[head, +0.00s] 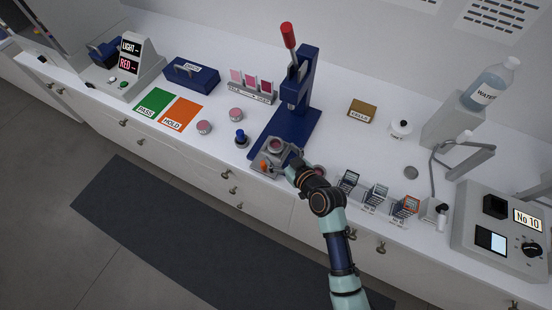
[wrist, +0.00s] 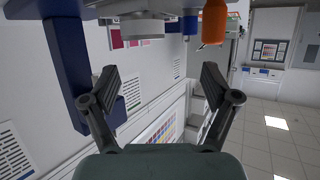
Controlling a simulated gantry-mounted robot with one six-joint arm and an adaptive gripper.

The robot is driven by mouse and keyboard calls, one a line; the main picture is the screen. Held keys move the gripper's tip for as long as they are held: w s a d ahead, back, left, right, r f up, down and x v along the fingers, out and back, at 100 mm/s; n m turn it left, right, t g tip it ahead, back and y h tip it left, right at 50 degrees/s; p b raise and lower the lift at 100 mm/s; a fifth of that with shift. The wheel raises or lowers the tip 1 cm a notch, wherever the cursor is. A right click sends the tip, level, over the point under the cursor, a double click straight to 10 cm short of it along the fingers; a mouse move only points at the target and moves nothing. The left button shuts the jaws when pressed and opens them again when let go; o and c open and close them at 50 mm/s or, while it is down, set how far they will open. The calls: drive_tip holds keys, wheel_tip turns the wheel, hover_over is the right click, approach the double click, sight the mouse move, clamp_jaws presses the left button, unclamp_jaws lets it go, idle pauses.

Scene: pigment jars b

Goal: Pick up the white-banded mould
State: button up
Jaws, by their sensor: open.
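I cannot make out a white band for certain on any mould. In the head view, a small round piece with a pale rim and pinkish middle (head: 276,145) sits on a grey fixture (head: 258,168) in front of the blue press. In the wrist view, a pale round piece (wrist: 142,29) shows at the top, beyond the fingers; it may be the same one. My gripper (head: 291,168) is at the right edge of the fixture in the head view. In the wrist view its fingers (wrist: 160,88) are spread apart with nothing between them.
The blue press (head: 290,122) with its red-knobbed lever stands just behind. An orange knob (head: 264,165) is on the fixture. Pink round jars (head: 204,127) stand to the left, another beside my gripper. Small display racks (head: 376,196) stand to the right.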

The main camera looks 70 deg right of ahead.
sight(273, 141)
drive_tip(key=shift+s+d+f+m+h, duration=0.3)
drive_tip(key=shift+s+d+f, duration=0.55)
drive_tip(key=shift+s, duration=0.1)
drive_tip(key=shift+x, duration=1.35)
drive_tip(key=x, duration=0.5)
drive_tip(key=shift+w+a, duration=0.2)
drive_tip(key=shift+w, duration=0.05)
drive_tip(key=c, duration=1.4)
wheel_tip(273, 141, up, 20)
drive_tip(key=p, duration=0.3)
drive_tip(key=shift+c, duration=0.2)
